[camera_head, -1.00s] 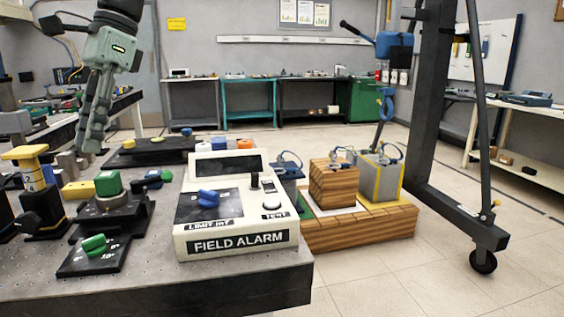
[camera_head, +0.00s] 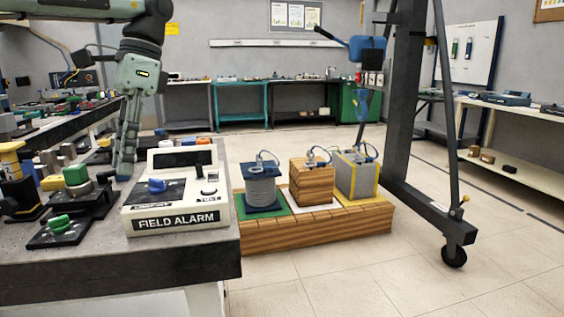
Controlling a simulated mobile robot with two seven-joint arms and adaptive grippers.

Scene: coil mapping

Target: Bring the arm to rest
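My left gripper (camera_head: 123,168) hangs with its fingers pointing down at the left, over the workbench (camera_head: 175,255). It is just left of the beige field alarm box (camera_head: 180,222). The fingers overlap from this angle, so I cannot tell whether they are open or shut. No held object shows. The tips come down near a small blue piece on the bench; contact cannot be told. My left arm (camera_head: 75,10) comes in along the top left. My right gripper is not in view.
Right of the bench, a wooden base (camera_head: 315,229) carries a grey coil (camera_head: 261,190), a wooden block (camera_head: 312,182) and a yellow-edged grey block (camera_head: 357,176). A dark wheeled stand (camera_head: 398,110) is beyond. A green knob (camera_head: 75,175) is left of the alarm. Floor at right is clear.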

